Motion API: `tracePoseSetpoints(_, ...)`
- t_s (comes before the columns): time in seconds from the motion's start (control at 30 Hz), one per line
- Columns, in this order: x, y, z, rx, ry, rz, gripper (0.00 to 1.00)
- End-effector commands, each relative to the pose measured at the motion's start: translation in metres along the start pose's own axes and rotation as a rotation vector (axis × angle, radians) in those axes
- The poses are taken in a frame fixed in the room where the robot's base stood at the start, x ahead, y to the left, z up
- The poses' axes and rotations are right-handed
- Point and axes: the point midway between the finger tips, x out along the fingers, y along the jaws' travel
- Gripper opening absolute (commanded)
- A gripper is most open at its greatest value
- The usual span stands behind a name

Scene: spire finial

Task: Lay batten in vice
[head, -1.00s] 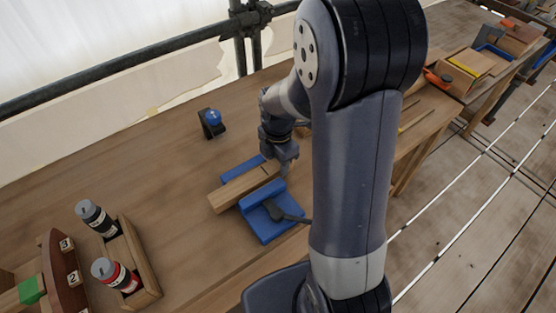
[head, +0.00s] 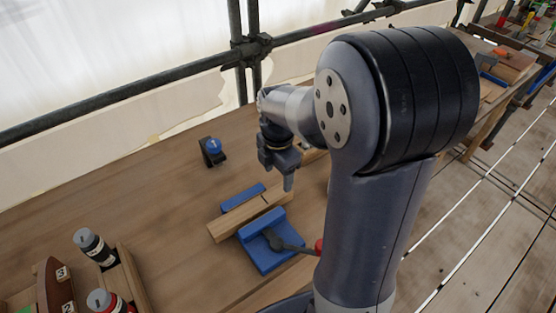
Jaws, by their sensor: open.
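The wooden batten (head: 230,221) lies in the blue vice (head: 268,256), between its front block and its rear blue jaw (head: 243,197). The batten's left end sticks out past the vice. The vice has a dark handle (head: 287,244) with a red knob at its end. My gripper (head: 285,180) is open above the right end of the batten, pointing down, apart from it as far as I can tell. My arm hides part of the bench to the right.
A small dark stand with a blue top (head: 212,149) is behind the vice. Bottles (head: 93,246) in a wooden rack (head: 132,277) stand at the left front. A scaffold rail (head: 130,90) runs along the back.

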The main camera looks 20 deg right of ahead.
Motion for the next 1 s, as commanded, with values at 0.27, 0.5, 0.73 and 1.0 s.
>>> tracePoseSetpoints(0.27,-0.042,0.000,0.000,0.000,-0.001,0.002,0.62)
tracePoseSetpoints(0.5,-0.049,0.000,0.000,0.000,0.000,0.000,0.62)
tracePoseSetpoints(0.73,-0.048,0.000,0.000,0.000,0.000,0.000,0.62)
tracePoseSetpoints(1.0,-0.048,0.000,0.000,0.000,0.000,-0.001,0.62)
